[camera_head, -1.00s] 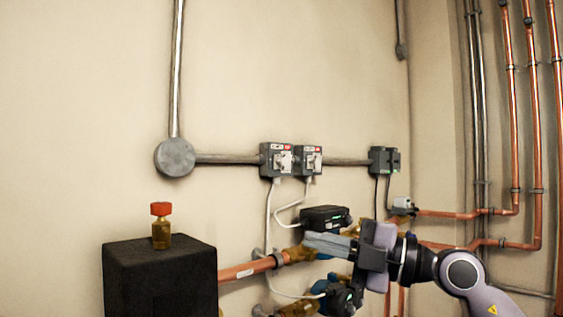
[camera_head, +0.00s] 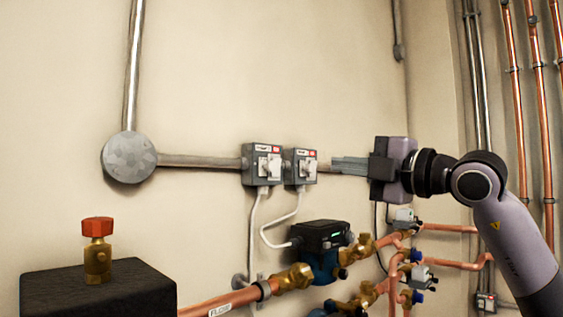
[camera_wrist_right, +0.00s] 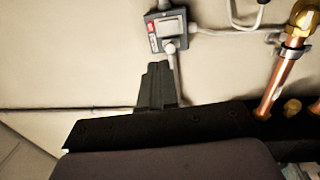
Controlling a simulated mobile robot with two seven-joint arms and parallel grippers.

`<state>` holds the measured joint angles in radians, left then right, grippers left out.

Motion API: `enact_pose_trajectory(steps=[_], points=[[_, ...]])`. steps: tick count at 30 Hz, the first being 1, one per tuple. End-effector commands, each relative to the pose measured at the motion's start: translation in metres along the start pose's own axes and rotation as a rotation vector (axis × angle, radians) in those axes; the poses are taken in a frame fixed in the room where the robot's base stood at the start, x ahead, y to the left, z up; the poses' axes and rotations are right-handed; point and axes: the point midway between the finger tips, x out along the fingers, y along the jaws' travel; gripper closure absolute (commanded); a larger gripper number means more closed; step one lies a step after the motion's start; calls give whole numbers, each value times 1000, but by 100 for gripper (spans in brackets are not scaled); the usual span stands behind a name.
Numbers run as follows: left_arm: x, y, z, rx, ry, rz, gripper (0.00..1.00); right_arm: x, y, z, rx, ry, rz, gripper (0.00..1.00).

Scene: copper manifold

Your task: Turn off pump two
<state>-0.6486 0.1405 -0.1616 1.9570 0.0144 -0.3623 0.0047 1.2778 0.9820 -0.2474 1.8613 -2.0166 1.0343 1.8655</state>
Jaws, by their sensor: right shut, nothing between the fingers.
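Two grey switch boxes with light rotary knobs and red-marked labels are mounted side by side on the wall. The left switch (camera_head: 263,164) and the right switch (camera_head: 300,168) both show in the head view; I cannot read which pump each one serves. My right gripper (camera_head: 334,165) is shut and empty, pointing left, with its fingertips a little to the right of the right switch. In the right wrist view a switch box (camera_wrist_right: 167,30) lies beyond the shut fingertips (camera_wrist_right: 157,66). A pump (camera_head: 322,243) with a black head sits below. My left gripper is not in view.
Brass and copper pipes (camera_head: 225,302) run below the switches. A black block (camera_head: 100,289) with a red-capped brass valve (camera_head: 97,250) stands at the lower left. A round grey junction box (camera_head: 130,157) and conduit are on the wall. The wall above is clear.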

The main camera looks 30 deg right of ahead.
Motion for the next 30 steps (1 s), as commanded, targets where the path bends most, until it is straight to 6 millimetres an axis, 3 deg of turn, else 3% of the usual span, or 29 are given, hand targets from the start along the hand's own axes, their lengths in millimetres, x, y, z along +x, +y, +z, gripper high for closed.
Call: enact_pose_trajectory(steps=[8, 13, 30], points=[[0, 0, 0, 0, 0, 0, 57, 0, 0, 0, 0, 1, 0, 100], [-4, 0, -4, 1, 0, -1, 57, 11, 2, 0, 2, 3, -1, 100], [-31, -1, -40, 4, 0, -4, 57, 121, 4, -1, 1, 2, -2, 100]])
